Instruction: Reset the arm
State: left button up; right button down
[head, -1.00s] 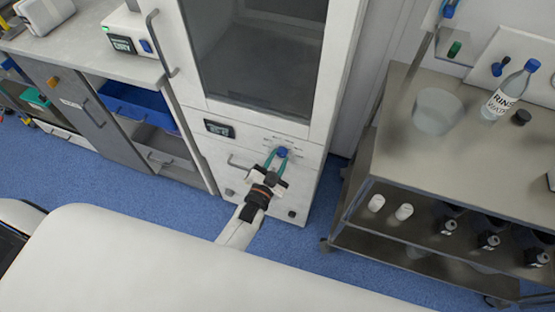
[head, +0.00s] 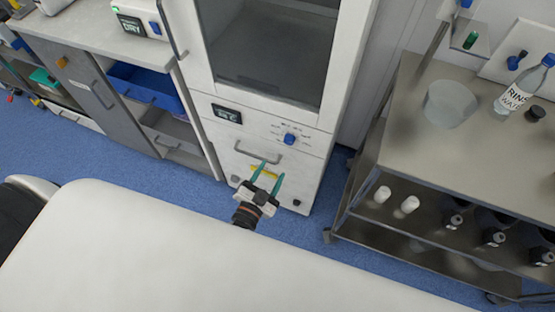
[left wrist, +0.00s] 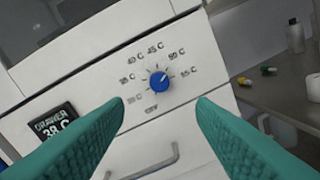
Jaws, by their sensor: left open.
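My left gripper (head: 267,177) is open and empty, its two teal fingers apart in front of the lower part of a white cabinet (head: 225,135). A blue dial (head: 290,139) on the cabinet front is clear of the fingers in the head view. In the left wrist view the dial (left wrist: 158,80) shows beyond and between the open fingers, with temperature marks around it. A display (left wrist: 53,126) there reads "DRAWER 38 C". A drawer handle (head: 258,151) is just beyond the fingertips. My right gripper is not in view.
A steel cart (head: 400,140) with a clear bowl (head: 450,103), a rinse water bottle (head: 525,85) and several small bottles stands at the right. A counter (head: 85,35) with a blue bin (head: 145,85) is at the left. A white padded surface (head: 150,250) fills the foreground.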

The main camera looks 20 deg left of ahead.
pick_arm(q)
jog(key=shift+s+a, duration=0.1)
jog(key=shift+s, duration=0.9)
